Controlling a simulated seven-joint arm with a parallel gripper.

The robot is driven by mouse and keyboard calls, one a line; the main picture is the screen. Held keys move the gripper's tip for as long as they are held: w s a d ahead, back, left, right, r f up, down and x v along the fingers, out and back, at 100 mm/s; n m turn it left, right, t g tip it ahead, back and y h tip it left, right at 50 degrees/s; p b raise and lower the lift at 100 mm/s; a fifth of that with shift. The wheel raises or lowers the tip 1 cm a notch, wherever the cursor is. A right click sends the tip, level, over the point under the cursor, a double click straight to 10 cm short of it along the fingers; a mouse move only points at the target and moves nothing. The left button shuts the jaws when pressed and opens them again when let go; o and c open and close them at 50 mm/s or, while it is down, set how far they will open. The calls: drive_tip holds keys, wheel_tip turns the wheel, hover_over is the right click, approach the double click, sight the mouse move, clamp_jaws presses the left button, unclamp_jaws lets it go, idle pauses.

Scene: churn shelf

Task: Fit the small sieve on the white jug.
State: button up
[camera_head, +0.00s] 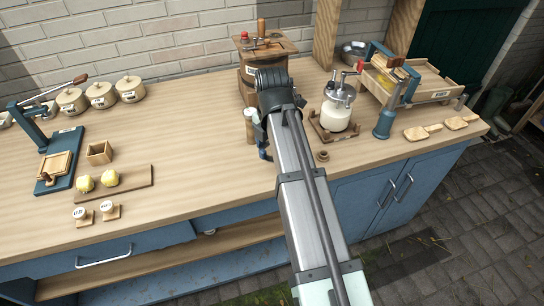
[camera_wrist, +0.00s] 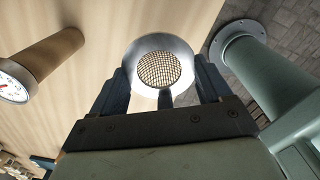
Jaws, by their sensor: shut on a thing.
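The small sieve (camera_wrist: 160,68) has a round metal rim and a pale mesh, and shows in the wrist view. My gripper (camera_wrist: 162,86) has its dark fingers on both sides of the sieve and is shut on it. The worktop shows behind the sieve. In the head view my gripper (camera_head: 264,151) is over the middle of the worktop, mostly covered by my arm, and the sieve cannot be made out there. I cannot make out a white jug in either view; my arm may hide it.
A glass churn jar (camera_head: 336,114) stands on a wooden tray right of my arm. A brown ring (camera_head: 322,156) lies near the front edge. A wooden grinder-like box (camera_head: 262,48) stands behind. A wooden cylinder with a dial (camera_wrist: 40,64) is left in the wrist view.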

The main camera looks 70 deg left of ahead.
wheel_tip(320, 180, up, 3)
drive_tip(key=shift+r, duration=0.2)
drive_tip(key=shift+w+r, duration=0.25)
drive_tip(key=w+a+r, duration=0.3)
drive_tip(key=w+a, duration=0.5)
drive_tip(key=a, duration=0.5)
drive_tip(key=shift+r+n, duration=0.15)
drive_tip(key=shift+n, duration=0.15)
drive_tip(key=shift+a, duration=0.1)
drive_tip(key=shift+f, duration=0.2)
drive_tip(key=shift+f, duration=2.1)
drive_tip(key=shift+s+f, duration=0.1)
drive_tip(key=shift+f, duration=1.55)
